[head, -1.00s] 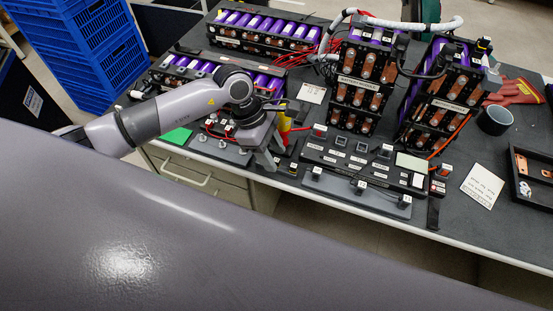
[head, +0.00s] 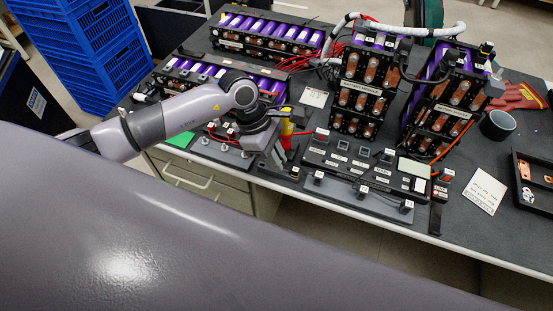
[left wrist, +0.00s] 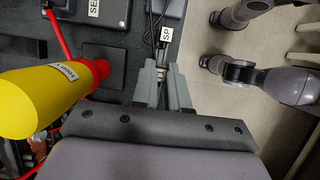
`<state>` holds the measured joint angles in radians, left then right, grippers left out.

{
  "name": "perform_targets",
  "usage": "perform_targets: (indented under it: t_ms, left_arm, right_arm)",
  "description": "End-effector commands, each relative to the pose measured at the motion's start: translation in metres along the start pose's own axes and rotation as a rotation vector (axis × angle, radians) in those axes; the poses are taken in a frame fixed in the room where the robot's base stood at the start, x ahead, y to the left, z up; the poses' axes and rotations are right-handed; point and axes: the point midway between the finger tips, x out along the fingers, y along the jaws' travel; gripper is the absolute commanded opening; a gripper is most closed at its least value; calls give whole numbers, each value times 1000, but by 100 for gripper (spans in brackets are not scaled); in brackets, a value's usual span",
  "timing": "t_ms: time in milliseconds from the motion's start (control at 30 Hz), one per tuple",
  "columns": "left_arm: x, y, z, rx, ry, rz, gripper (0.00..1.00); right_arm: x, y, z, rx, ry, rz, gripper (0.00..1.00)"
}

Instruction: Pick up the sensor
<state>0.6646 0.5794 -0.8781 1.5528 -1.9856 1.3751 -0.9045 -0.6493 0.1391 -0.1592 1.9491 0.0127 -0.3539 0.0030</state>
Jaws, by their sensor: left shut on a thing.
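My left gripper (head: 277,160) points down at the front edge of the bench, left of the black labelled panel. In the left wrist view its two grey fingers (left wrist: 163,82) are close together, shut on a small, mostly hidden thing, which I take to be the sensor (left wrist: 162,60). Only a narrow dark and metallic part of it shows between the fingertips. I cannot tell whether the sensor touches the bench. My right gripper is not in view.
A yellow and red tool (left wrist: 45,97) stands close beside the left gripper. The labelled panel (head: 350,163), battery modules (head: 362,85), a mug (head: 497,124) and a black tray (head: 535,185) crowd the bench. Blue crates (head: 85,45) stand behind left.

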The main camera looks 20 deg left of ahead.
Motion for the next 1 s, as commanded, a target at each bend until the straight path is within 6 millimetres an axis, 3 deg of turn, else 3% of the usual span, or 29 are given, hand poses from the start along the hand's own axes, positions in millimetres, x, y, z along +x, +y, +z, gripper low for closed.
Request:
perform_targets:
  t_ms: [233, 500, 700, 1000]
  left_arm:
    - [-40, 2, 17, 6, -2, 9, 0]
    - [-113, 2, 47, 6, -1, 9, 0]
    - [-155, 0, 64, 4, -1, 6, 0]
    - [-178, 0, 74, 2, -1, 2, 0]
  right_arm:
    - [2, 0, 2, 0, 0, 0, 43]
    - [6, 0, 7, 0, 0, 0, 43]
    - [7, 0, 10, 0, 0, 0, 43]
    - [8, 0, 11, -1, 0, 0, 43]
